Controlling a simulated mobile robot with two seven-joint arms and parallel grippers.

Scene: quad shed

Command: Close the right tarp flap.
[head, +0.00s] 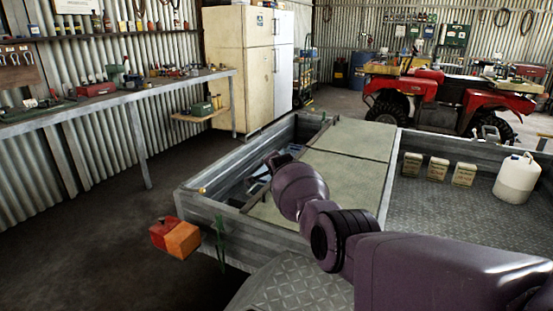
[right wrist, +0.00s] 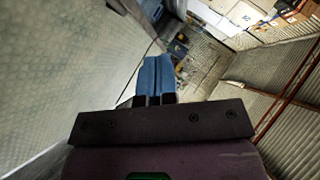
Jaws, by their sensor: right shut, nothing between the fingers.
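Two pale green-grey tarp panels lie over the middle of the metal trailer (head: 268,236): a far one (head: 365,138) and a near one (head: 345,183). I cannot tell for sure which is the right flap. A dark bar runs along their left edge, with an uncovered opening (head: 232,186) beyond it. My right arm reaches over the near panel and hides part of it. My right gripper (head: 276,160) is at that left edge, mostly hidden by its own wrist. In the right wrist view its blue fingers (right wrist: 157,80) are together and empty, beside a large pale surface (right wrist: 75,65). My left gripper is out of view.
Several small cartons (head: 437,168) and a white jug (head: 517,178) stand in the trailer's right part. A workbench (head: 125,93), a fridge (head: 246,65) and a red quad bike (head: 440,95) stand beyond.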

